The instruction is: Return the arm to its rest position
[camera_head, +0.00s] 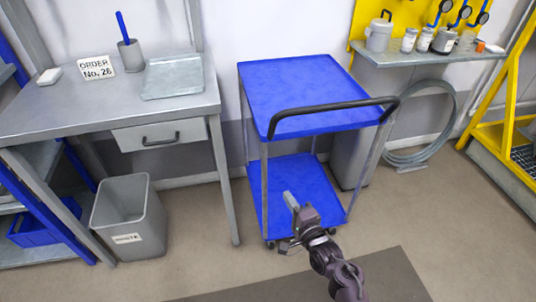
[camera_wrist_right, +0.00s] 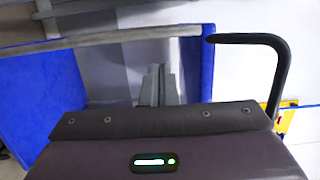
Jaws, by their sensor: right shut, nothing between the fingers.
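My right arm comes up from the bottom of the head view. Its gripper (camera_head: 291,201) is shut and empty, in front of the blue cart (camera_head: 300,82), seen against its lower shelf. In the right wrist view the closed fingers (camera_wrist_right: 160,85) show above the dark wrist housing, with nothing between them. The cart's black handle (camera_wrist_right: 275,55) shows at the right of that view, and its blue shelves show at the left and centre. My left gripper does not show in either view.
A grey workbench (camera_head: 60,103) with a drawer stands at the left, a grey waste bin (camera_head: 132,215) below it. A wall shelf (camera_head: 430,58) with jars is at the upper right, a coiled hose (camera_head: 452,110) beneath. A yellow frame (camera_head: 490,140) stands far right. Floor near the arm is clear.

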